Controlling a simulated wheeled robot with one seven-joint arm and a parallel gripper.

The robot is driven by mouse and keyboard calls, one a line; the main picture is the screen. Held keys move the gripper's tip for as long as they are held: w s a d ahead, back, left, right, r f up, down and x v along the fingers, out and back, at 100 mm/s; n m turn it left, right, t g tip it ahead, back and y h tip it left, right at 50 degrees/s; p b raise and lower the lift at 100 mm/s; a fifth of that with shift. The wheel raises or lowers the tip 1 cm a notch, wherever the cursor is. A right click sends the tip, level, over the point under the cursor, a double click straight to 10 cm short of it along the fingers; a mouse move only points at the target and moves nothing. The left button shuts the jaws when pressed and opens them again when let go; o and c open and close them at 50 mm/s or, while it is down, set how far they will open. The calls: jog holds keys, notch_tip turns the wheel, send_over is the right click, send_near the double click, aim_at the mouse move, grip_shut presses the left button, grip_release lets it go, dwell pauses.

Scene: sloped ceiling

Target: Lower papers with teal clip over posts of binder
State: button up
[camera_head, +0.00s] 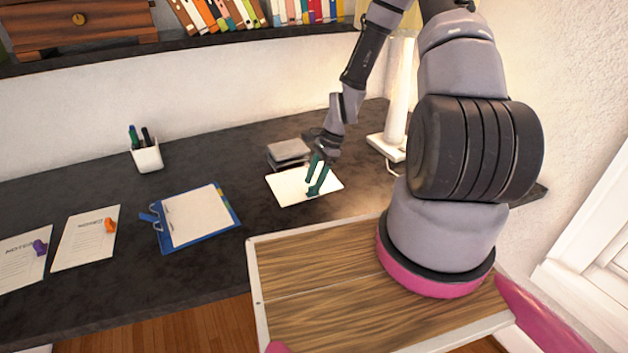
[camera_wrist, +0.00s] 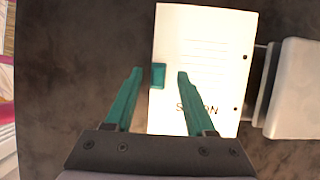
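The papers with the teal clip (camera_wrist: 158,76) lie flat on the dark desk below my gripper; the sheet (camera_wrist: 215,55) has printed lines, dark lettering and holes along one edge. The papers also show in the head view (camera_head: 290,187). My gripper (camera_wrist: 160,73) has teal fingers, is open and empty, and points down over the clip, which appears between the fingertips. Whether the fingers touch the paper is unclear. In the head view my gripper (camera_head: 313,188) hides the clip. The blue binder (camera_head: 227,232) lies open-faced left of the papers, with white sheets on it and blue posts or rings at its left edge.
Sheets with an orange clip (camera_head: 110,225) and a purple clip (camera_head: 40,247) lie at the left. A pen cup (camera_head: 147,157) stands behind the binder. A grey stacked object (camera_head: 288,150) sits beside the papers. A white lamp (camera_head: 385,146) stands behind right. Bare desk lies between binder and papers.

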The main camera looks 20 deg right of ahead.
jog(key=s+d+r+n+t+h, duration=0.1)
jog(key=d+r+n+t, duration=0.15)
jog(key=r, duration=1.35)
jog(key=s+d+r+n+t+h, duration=0.15)
jog(key=r+n, duration=0.25)
jog(key=r, duration=1.2)
jog(key=s+r+n+t, duration=0.4)
jog(key=s+r+n, duration=0.1)
jog(key=s+r, duration=0.9)
jog(key=shift+s+r, duration=0.25)
jog(key=shift+r, duration=0.15)
